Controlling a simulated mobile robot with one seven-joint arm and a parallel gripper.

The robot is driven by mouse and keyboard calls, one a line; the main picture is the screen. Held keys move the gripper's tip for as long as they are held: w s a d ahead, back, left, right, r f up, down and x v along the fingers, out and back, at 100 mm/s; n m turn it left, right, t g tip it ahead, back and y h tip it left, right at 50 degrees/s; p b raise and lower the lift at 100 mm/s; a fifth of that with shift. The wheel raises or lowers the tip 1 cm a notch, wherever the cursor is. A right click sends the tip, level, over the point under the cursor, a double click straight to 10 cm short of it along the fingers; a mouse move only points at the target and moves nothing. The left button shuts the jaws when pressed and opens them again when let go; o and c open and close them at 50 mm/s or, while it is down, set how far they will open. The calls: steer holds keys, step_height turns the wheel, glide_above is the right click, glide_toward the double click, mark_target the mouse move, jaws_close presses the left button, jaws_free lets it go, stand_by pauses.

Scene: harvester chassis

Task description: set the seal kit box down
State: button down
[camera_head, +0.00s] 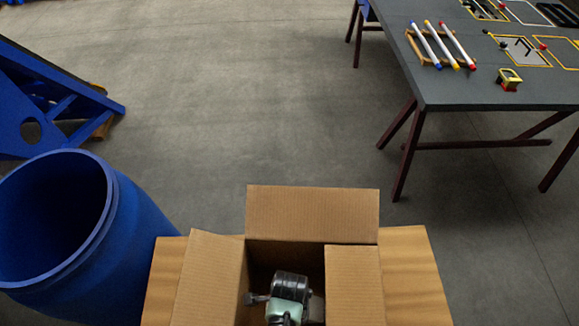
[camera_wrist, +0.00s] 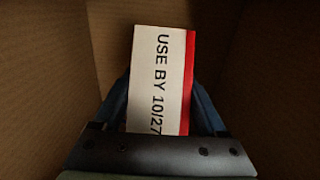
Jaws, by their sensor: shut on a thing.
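My gripper (camera_wrist: 160,115) is inside an open cardboard box (camera_head: 312,213) and is shut on the seal kit box (camera_wrist: 160,70). The seal kit box is white with a red edge and the text "USE BY 10/27". Its lower end in the wrist view is hidden by my gripper. Cardboard walls stand on both sides of it. I cannot tell whether it touches the bottom of the cardboard box. In the head view my wrist (camera_head: 288,290) reaches down into the cardboard box, and the seal kit box is hidden there.
The cardboard box's flaps stand spread around its opening, over a wooden surface (camera_head: 415,275). A blue barrel (camera_head: 140,225) stands close on the left. A grey table (camera_head: 480,88) with markers (camera_head: 442,45) is at the upper right. Open floor lies between.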

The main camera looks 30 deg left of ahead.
steer(key=shift+f, duration=0.15)
jaws_free()
step_height(320, 180, up, 12)
steer(key=shift+r, duration=0.2)
stand_by(0.6)
